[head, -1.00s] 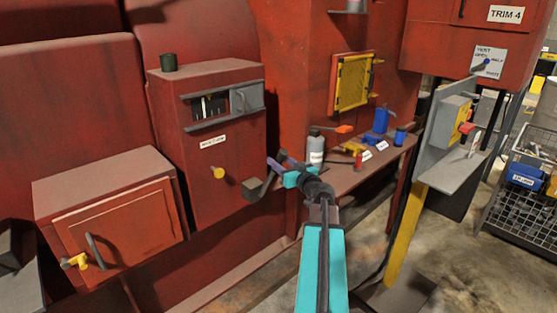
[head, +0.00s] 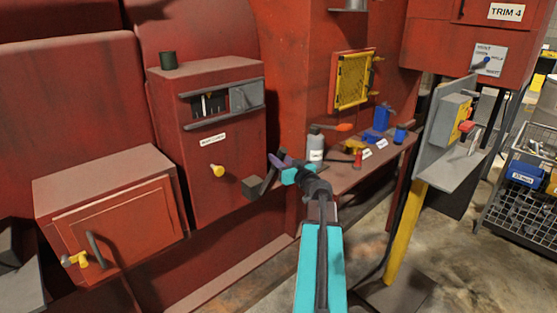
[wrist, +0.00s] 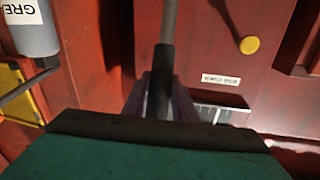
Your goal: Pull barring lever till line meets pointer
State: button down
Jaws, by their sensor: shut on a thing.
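The barring lever (head: 265,181) is a dark grey bar rising from a dark block (head: 252,187) at the right side of a red housing (head: 225,155). My gripper (head: 279,164) is shut on it near its upper end. In the wrist view the lever (wrist: 166,40) runs between my purple fingers (wrist: 163,100). The housing's window (head: 211,104) shows pale marks on a dark ground, with a grey cover at its right side. In the wrist view a pale strip with dark ticks (wrist: 213,114) shows partly. I cannot tell the line from the pointer.
A yellow knob (head: 217,170) sticks out of the housing. A shelf (head: 350,178) behind my gripper holds a grey bottle (head: 315,145) and small tools. A grey panel on a yellow post (head: 405,232) stands to the right. Floor is open beside the post.

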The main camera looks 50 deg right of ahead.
jog(key=shift+s+a+f+m+t+b, duration=0.1)
jog(key=shift+s+f+t+b, duration=0.45)
jog(key=shift+b, duration=2.3)
jog(key=shift+s+d+f+m+t+b, duration=0.15)
jog(key=shift+s+f+b, duration=0.5)
jog(key=shift+b, duration=2.2)
jog(key=shift+s+a+f+m+t+b, duration=0.15)
jog(key=shift+s+t+b, duration=0.5)
jog(key=shift+b, duration=2.2)
jog(key=shift+s+g, duration=0.25)
jog(key=c, duration=1.5)
grip_release()
jog(key=shift+o, duration=0.2)
jog(key=shift+s, duration=0.1)
jog(key=b+v, duration=0.4)
jog(key=v, duration=0.4)
jog(key=shift+a+f, duration=0.2)
jog(key=shift+f, duration=0.1)
jog(key=shift+s+b, duration=0.4)
jog(key=shift+b, duration=0.8)
jog(key=b+v, duration=0.2)
jog(key=b, duration=0.4)
jog(key=shift+b, duration=0.35)
